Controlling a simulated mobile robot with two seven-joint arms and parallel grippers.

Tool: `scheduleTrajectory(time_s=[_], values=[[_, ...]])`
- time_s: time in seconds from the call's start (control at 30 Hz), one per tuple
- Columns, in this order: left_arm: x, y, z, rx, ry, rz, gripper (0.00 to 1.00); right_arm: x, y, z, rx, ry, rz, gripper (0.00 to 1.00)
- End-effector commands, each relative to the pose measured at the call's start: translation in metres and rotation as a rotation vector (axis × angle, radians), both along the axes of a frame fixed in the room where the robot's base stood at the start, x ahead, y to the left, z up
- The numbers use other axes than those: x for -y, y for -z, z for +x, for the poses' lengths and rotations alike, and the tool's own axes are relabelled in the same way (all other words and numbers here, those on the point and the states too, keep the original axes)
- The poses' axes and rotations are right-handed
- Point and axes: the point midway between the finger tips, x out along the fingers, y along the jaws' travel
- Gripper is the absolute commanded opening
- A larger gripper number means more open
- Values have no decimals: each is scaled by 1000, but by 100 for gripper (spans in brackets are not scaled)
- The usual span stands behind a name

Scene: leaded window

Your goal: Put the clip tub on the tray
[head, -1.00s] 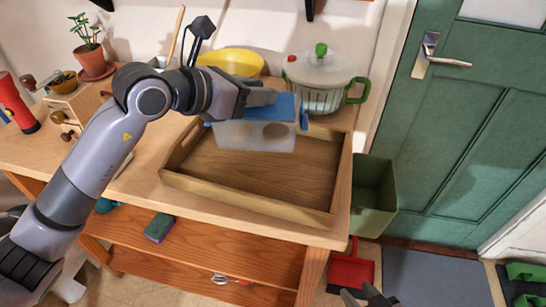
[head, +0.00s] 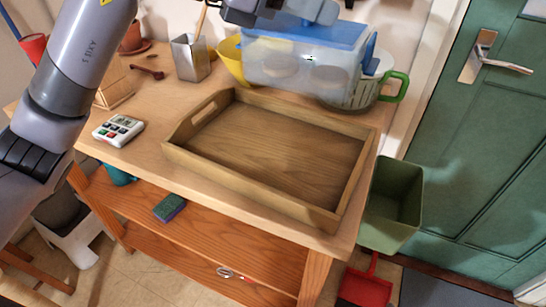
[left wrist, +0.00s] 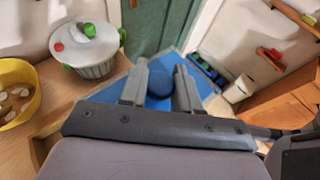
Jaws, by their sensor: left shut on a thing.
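The clip tub (head: 300,66) is a clear, see-through box with a blue lid and blue side clips; blurry round things show inside. My left gripper (head: 318,12) is shut on it at the lid and holds it in the air behind the tray's far edge, as drawn in the head view. In the left wrist view, the two fingers (left wrist: 163,72) sit on either side of a round blue part of the lid (left wrist: 208,88). The wooden tray (head: 228,170) lies empty on the bench, with a handle slot at its left end. My right gripper is not in view.
The bench top (head: 150,150) holds a label-sized keypad device (head: 118,130) left of the tray. A metal pot (head: 190,58), yellow bowl (head: 229,60) and white colander with green handles (head: 394,86) stand behind. A green bin (head: 395,200) stands right of the bench.

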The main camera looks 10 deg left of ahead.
Motion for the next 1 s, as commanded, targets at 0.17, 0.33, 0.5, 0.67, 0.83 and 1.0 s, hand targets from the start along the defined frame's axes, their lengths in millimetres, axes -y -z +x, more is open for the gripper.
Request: scheduleTrajectory(time_s=[0.17,0.33,0.5,0.67,0.83,1.0], values=[[-2,-9,-12,5,31,8,0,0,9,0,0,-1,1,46],[-2,13,-14,-1,37,8,0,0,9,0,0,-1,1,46],[-2,53,-14,-2,35,9,0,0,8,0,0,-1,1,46],[-2,92,-14,-2,35,8,0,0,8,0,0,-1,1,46],[-2,128,-14,-1,34,8,0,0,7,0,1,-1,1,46],[-2,147,-14,4,35,7,0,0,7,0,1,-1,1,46]])
